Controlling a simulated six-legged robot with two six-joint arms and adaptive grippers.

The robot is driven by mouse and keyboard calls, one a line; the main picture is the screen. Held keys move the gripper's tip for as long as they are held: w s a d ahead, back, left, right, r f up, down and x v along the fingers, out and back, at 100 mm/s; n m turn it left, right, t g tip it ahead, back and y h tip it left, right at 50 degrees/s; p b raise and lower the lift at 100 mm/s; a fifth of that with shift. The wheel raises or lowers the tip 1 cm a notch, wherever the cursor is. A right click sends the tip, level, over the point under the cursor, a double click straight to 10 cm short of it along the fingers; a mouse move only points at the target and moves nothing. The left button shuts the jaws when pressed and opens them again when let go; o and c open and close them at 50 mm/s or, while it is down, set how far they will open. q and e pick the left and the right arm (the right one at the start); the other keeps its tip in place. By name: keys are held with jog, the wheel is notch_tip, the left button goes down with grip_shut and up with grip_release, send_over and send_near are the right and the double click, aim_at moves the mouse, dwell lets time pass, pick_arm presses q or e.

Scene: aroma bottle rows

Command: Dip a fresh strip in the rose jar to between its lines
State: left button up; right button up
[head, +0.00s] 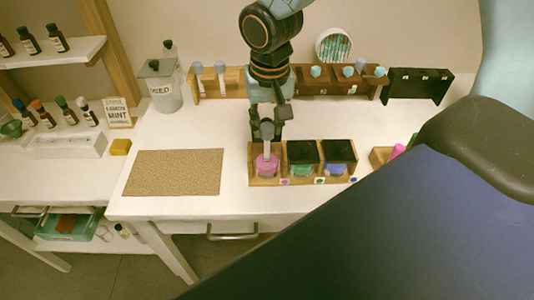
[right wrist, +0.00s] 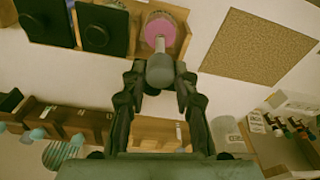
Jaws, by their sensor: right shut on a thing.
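The pink rose jar (head: 266,166) stands open in the left slot of a wooden rack (head: 264,184). It also shows in the right wrist view (right wrist: 160,24). My right gripper (head: 267,122) is above this jar, its fingers shut around the grey grip of a strip. The grey grip (right wrist: 160,71) sits between the fingertips in the right wrist view. The pale strip (right wrist: 160,44) runs from it to the jar's mouth, roughly upright. The strip's lines are too small to make out, and I cannot tell how deep its end is. My left gripper is not in view.
Two black-lidded jars, green (head: 302,157) and blue (head: 337,157), stand in the rack just right. A cork mat (head: 174,172) lies left. Behind are a strip holder (head: 232,84), a lidded container (head: 162,87) and a black rack (head: 417,86).

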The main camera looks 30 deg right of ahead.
jog(key=shift+r, duration=0.1)
jog(key=shift+r+p, duration=2.7)
jog(key=shift+r, duration=0.15)
jog(key=shift+f, duration=0.1)
